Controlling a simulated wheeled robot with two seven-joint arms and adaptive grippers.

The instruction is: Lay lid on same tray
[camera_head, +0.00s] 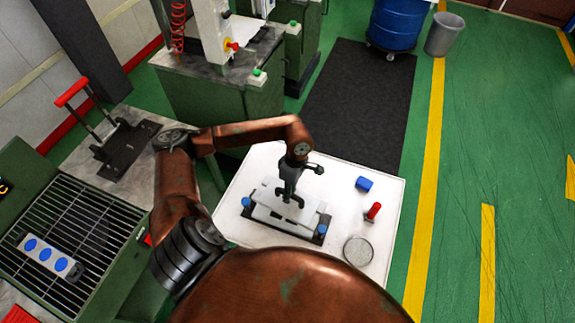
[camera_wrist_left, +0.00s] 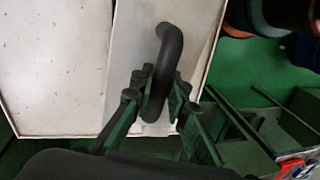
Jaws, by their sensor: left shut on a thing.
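My left gripper (camera_head: 290,196) is shut on the dark curved handle of a light grey lid over the white table; the fingers also show around the handle (camera_wrist_left: 168,50) in the left wrist view. The flat lid (camera_head: 268,193) is above a black base (camera_head: 262,222) with blue knobs at its ends. A pale plate edge shows just below the lid; I cannot tell whether they touch. A grey tray (camera_head: 37,253) with three blue round fills lies on the green machine's grating at left. My right gripper is not in view.
The white table (camera_head: 340,185) also carries a blue block (camera_head: 363,184), a red-handled tool (camera_head: 373,211) and a round grey dish (camera_head: 358,250). A press with a red handle (camera_head: 72,92) stands on the bench at left.

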